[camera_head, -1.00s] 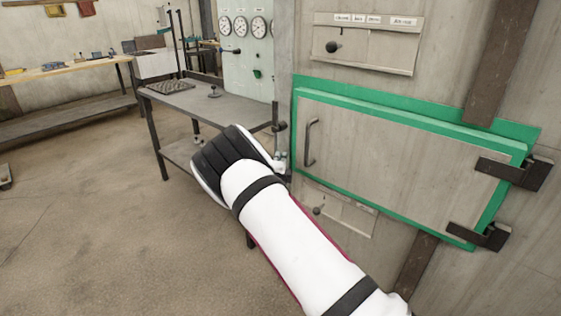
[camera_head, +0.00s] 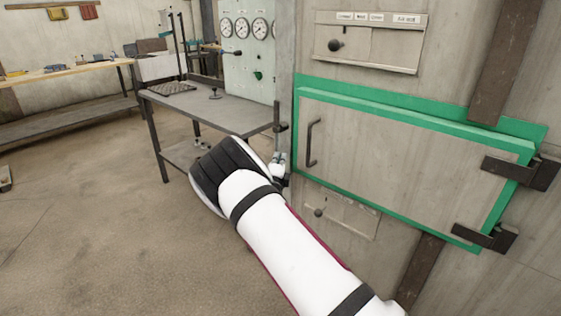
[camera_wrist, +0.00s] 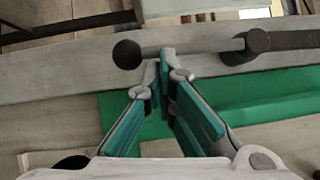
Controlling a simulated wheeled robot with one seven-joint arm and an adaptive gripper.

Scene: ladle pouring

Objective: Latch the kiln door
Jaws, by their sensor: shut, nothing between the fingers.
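The kiln door (camera_head: 400,165) is a grey panel in a green frame. It looks closed against the wall, with a dark handle (camera_head: 312,143) at its left. A dark latch (camera_head: 280,128) sits by the frame's left edge. In the wrist view the latch lever (camera_wrist: 195,48) runs from a round knob (camera_wrist: 127,54) at left to a pivot (camera_wrist: 257,41) at right. My gripper (camera_wrist: 166,58) is shut and empty, its fingertips at the lever between knob and pivot; whether they touch cannot be told. In the head view my wrist partly hides the gripper (camera_head: 279,161).
Dark hinges (camera_head: 520,172) hold the door's right side. A grey metal table (camera_head: 215,105) stands left of the latch, close to my forearm. A gauge panel (camera_head: 247,50) stands behind it. Slotted plates (camera_head: 368,45) sit above and below the door.

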